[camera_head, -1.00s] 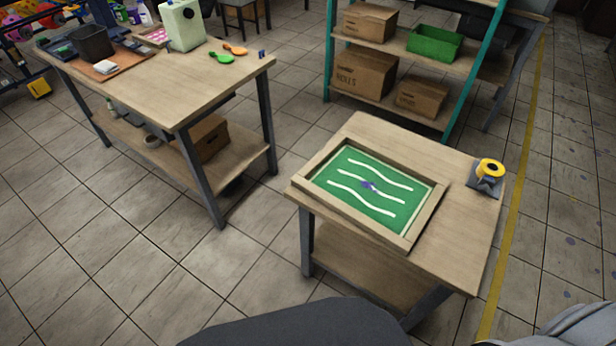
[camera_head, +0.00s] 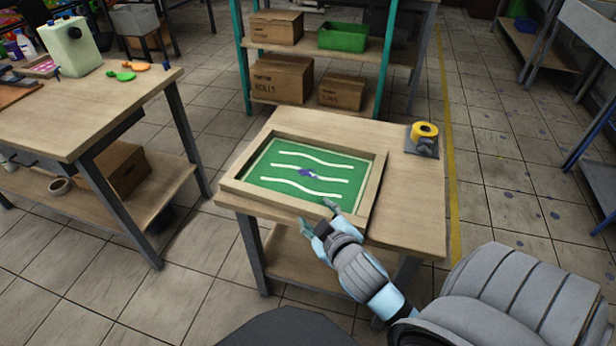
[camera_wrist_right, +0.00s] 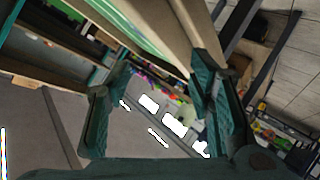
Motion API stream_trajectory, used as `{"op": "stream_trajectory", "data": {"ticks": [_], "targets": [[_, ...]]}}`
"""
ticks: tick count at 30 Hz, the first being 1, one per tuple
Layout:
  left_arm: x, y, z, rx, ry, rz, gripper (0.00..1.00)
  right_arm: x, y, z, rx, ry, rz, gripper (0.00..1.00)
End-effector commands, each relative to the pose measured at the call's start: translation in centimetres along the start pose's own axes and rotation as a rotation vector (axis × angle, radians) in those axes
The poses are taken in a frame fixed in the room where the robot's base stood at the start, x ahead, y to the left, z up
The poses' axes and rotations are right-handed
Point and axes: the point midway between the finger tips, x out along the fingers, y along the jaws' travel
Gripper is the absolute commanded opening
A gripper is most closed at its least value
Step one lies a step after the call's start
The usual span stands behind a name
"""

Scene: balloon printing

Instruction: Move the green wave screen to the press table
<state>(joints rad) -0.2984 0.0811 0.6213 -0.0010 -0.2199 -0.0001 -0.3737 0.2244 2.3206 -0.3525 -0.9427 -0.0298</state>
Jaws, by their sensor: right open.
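The green wave screen (camera_head: 270,172), a wooden frame around green mesh with white wavy lines and a small purple mark, lies flat on a small wooden table (camera_head: 410,195). My right gripper (camera_head: 318,215) is open and empty at the screen's front rail. One finger overlaps the rail in the picture and the other shows in front of it; contact cannot be told. In the right wrist view the open fingers (camera_wrist_right: 155,95) show below part of the wooden frame (camera_wrist_right: 195,22). My left gripper is out of view. No table is clearly identifiable as the press table.
A yellow tape roll (camera_head: 425,130) on a holder stands at the table's back right. A shelf with boxes (camera_head: 283,80) stands behind. Open floor separates the two tables.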

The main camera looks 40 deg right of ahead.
Motion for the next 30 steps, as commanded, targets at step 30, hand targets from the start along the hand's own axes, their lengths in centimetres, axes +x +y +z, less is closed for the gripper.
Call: {"op": "stream_trajectory", "data": {"ticks": [30], "targets": [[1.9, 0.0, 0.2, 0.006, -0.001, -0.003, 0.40, 4.1, 3.9, -7.1, 2.766, -1.169, 0.679, 0.48]]}}
